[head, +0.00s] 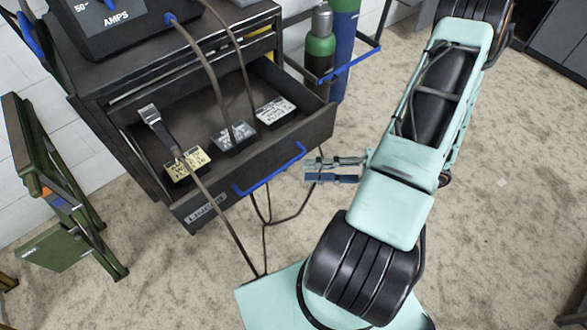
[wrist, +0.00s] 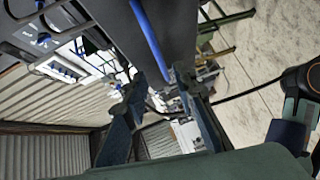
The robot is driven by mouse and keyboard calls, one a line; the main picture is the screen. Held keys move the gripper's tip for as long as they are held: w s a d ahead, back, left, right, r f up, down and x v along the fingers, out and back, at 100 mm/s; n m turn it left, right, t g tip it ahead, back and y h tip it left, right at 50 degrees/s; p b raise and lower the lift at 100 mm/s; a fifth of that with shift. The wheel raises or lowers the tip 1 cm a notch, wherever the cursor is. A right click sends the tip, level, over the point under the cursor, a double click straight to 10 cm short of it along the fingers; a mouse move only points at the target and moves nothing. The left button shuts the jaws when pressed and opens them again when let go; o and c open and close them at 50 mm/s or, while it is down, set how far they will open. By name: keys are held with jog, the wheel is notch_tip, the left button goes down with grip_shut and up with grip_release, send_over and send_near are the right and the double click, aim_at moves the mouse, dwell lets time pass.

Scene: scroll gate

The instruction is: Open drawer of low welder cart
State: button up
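The low welder cart (head: 130,75) is dark grey and stands at the left in the head view. Its drawer (head: 255,165) is pulled well out, with the inside showing. The drawer's blue bar handle (head: 270,170) is on its front face; a blue bar, seemingly this handle, shows in the wrist view (wrist: 147,38). My gripper (head: 307,171) is just right of the drawer front, apart from the handle in the picture. Its two fingers are spread with nothing between them, as the wrist view also shows (wrist: 162,82).
Several small labelled boxes (head: 235,135) lie in the drawer. Cables from the welder (head: 110,25) hang across it. Gas cylinders (head: 322,45) stand behind a blue rail. A green folding chair (head: 55,190) is at the left.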

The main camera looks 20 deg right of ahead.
jog(key=shift+v, duration=1.3)
